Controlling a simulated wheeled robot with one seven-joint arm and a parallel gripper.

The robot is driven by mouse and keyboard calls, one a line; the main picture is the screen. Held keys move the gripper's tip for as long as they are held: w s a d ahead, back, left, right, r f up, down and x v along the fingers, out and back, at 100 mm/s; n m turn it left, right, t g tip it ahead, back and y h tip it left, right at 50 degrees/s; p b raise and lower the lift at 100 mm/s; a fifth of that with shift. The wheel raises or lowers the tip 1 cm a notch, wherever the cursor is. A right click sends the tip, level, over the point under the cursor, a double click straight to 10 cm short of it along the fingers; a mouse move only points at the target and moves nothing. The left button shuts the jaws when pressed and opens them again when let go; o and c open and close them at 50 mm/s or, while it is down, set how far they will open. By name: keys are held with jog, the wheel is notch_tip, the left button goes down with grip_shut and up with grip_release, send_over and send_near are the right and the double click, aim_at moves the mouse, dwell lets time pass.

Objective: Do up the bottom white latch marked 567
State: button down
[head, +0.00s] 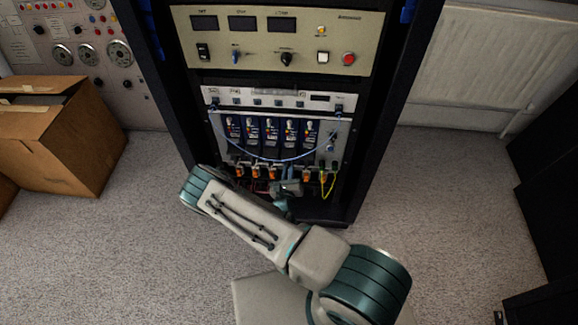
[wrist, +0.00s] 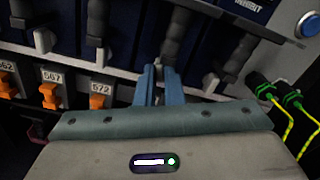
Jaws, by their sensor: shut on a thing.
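My gripper (wrist: 160,70) is up against the lower part of the rack, with its blue fingers close together. It is closed on a small part at the lower end of a dark grey lever (wrist: 172,48); the fingers hide most of that part. The white label 567 (wrist: 52,77) is left of the fingers in the wrist view, above an orange connector (wrist: 48,96). A pale lever end (wrist: 43,40) shows just above that label. I cannot tell whether that one is done up. In the head view my gripper (head: 288,187) is below the row of dark modules (head: 270,132).
Label 572 (wrist: 100,88) stands between 567 and my fingers. Green plugs with yellow cables (wrist: 290,100) are close on the right. A blue cable (head: 265,157) hangs across the modules. A cardboard box (head: 95,145) stands left; the carpet in front is clear.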

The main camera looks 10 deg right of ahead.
jog(key=shift+m+p, duration=1.15)
jog(key=shift+m, duration=1.05)
jog(key=c, duration=1.8)
grip_release()
jog(key=p+v, duration=0.1)
jog(key=v, duration=1.3)
jog(key=shift+p, duration=0.35)
jog(key=shift+w, duration=0.1)
